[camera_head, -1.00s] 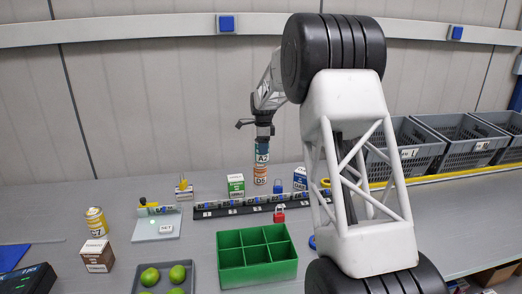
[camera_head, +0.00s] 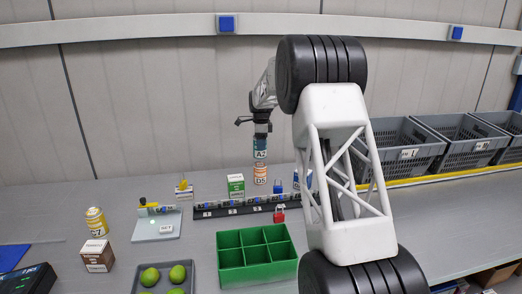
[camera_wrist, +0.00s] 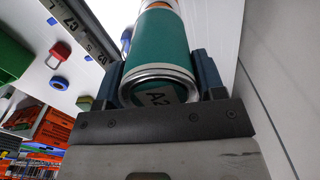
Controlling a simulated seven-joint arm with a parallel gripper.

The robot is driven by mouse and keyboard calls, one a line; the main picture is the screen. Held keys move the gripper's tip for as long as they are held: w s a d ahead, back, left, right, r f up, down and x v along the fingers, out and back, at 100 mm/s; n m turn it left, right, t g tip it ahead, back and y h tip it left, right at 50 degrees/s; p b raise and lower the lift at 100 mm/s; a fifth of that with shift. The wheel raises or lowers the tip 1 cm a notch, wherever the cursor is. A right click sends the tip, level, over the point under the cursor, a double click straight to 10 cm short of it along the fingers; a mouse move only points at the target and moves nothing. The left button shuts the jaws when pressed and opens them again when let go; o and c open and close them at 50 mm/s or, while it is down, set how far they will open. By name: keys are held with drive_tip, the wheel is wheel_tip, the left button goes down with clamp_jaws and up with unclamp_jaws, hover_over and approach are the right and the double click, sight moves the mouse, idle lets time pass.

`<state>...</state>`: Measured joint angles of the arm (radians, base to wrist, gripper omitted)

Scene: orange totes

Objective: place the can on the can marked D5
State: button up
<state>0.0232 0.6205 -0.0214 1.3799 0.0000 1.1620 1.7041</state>
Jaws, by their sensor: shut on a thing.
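The held can, teal and marked A2 (camera_head: 260,148), is upright in my gripper (camera_head: 260,129) at the back of the table. In the wrist view the teal can (camera_wrist: 165,45) sits between the two fingers of my gripper (camera_wrist: 160,80), its metal rim and A2 label toward the camera. The orange and white can marked D5 (camera_head: 260,179) stands on the table directly below the held can. I cannot tell whether the two cans touch or a thin gap is left. In the wrist view the held can hides most of the D5 can.
A green box (camera_head: 236,185) stands left of the D5 can, a blue padlock (camera_head: 278,187) to its right. A black numbered rail (camera_head: 232,208) lies in front, with a red padlock (camera_head: 279,213). A green compartment tray (camera_head: 256,257) and a yellow can (camera_head: 96,222) are nearer.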

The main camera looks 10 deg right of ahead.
drive_tip(key=shift+f, duration=1.65)
drive_tip(key=shift+f, duration=0.15)
drive_tip(key=o, duration=1.1)
wheel_tip(320, 180, up, 12)
drive_tip(key=shift+r, duration=0.15)
